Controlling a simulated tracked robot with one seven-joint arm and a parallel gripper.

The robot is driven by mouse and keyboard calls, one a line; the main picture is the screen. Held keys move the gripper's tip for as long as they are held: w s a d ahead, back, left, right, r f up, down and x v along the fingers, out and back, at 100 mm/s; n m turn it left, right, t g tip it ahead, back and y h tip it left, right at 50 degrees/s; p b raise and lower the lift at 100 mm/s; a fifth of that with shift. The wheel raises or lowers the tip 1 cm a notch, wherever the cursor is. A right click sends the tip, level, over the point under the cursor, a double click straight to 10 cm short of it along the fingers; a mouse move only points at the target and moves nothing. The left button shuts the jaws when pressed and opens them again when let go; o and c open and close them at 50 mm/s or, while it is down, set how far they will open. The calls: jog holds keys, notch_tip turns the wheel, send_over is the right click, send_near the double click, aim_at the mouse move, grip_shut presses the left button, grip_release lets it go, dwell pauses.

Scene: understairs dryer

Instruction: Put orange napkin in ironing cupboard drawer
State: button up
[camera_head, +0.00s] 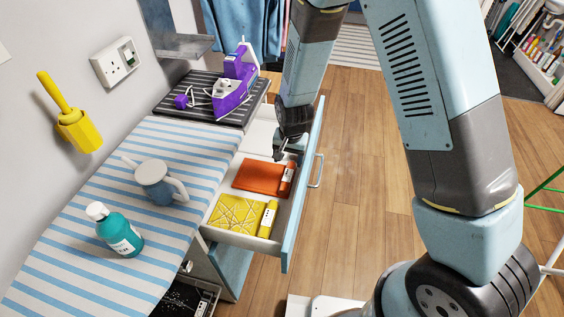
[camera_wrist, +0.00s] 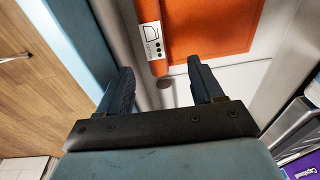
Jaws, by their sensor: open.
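The orange napkin (camera_head: 260,178) lies flat inside the open drawer (camera_head: 230,237), with a white label on its right end. It also shows in the wrist view (camera_wrist: 215,25), with the label at its left edge. My gripper (camera_head: 285,156) is over the far part of the drawer, just beyond the napkin. In the wrist view my gripper (camera_wrist: 165,88) has its two fingers apart with nothing between them. The fingertips are close to the napkin's near edge in that view; whether they touch it I cannot tell.
A yellow patterned napkin (camera_head: 236,214) lies in the drawer's near part. A purple iron (camera_head: 231,92) stands behind.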

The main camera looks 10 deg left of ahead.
notch_tip(320, 180, up, 9)
jog(key=shift+s+d, duration=0.3)
jog(key=shift+s, duration=0.15)
jog(key=s+d+r+t+y, duration=0.1)
jog(key=d+r+t, duration=0.1)
jog(key=d+r, duration=1.8)
jog(key=s+d+r+t+h, duration=0.1)
jog(key=s+d+r+t, duration=0.1)
jog(key=s+d+r, duration=0.9)
jog(key=shift+s+n+h, duration=0.4)
jog(key=shift+s, duration=1.7)
